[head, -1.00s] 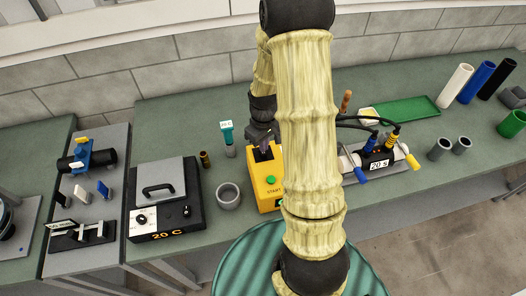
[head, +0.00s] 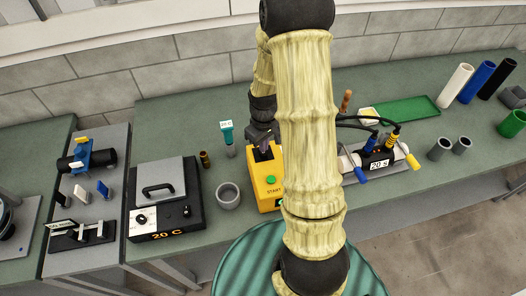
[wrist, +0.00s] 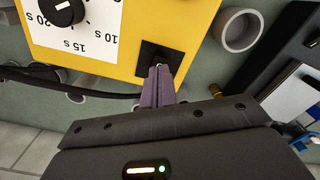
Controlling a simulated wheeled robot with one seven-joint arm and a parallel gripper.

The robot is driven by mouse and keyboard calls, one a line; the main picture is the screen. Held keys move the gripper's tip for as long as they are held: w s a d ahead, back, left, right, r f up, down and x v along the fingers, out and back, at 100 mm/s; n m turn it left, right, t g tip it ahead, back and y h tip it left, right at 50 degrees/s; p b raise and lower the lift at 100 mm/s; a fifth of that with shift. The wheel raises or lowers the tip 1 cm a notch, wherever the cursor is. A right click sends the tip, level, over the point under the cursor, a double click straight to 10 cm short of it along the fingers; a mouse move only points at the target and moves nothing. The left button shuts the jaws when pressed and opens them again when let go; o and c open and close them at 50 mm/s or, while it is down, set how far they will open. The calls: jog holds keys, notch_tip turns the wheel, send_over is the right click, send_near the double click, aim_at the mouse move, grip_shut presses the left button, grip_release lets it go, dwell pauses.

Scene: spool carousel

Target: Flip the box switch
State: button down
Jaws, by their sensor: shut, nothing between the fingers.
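The yellow box (head: 264,187) stands on the green bench, with a green START button (head: 270,180) on its face. In the wrist view the yellow box (wrist: 110,25) shows a dial (wrist: 62,10) with second marks and a black square plate (wrist: 158,58) where the switch sits. My gripper (wrist: 160,72) is shut and empty, its purple fingertips at the black plate. The fingertips hide most of the switch, so I cannot tell its position or whether they touch it. In the head view my gripper (head: 263,146) is at the box's far upper end.
A grey ring (head: 228,196) and a black heater box marked 20 C (head: 165,222) stand left of the yellow box. A clamp device marked 20 s (head: 378,162) with cables stands to the right. A black cable (wrist: 60,90) runs beside the box in the wrist view.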

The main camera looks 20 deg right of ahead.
aim_at(262, 154)
jog(key=shift+f+b, duration=0.65)
jog(key=shift+f, duration=0.3)
dwell(0.6)
jog(key=shift+r, duration=0.1)
jog(key=shift+r+p, duration=2.9)
jog(key=shift+r, duration=0.6)
jog(key=shift+s+a+r+b, duration=0.1)
jog(key=shift+a+b, duration=0.2)
jog(key=shift+b, duration=0.1)
jog(key=s+a+r+m+t+b, duration=0.2)
jog(key=s+a+r+m+b, duration=0.1)
jog(key=s+a+b, duration=0.4)
jog(key=s+a+r, duration=0.1)
jog(key=s, duration=0.2)
jog(key=shift+s+a+m+t, duration=0.15)
jog(key=shift+a+m+t, duration=0.15)
jog(key=shift+m, duration=0.1)
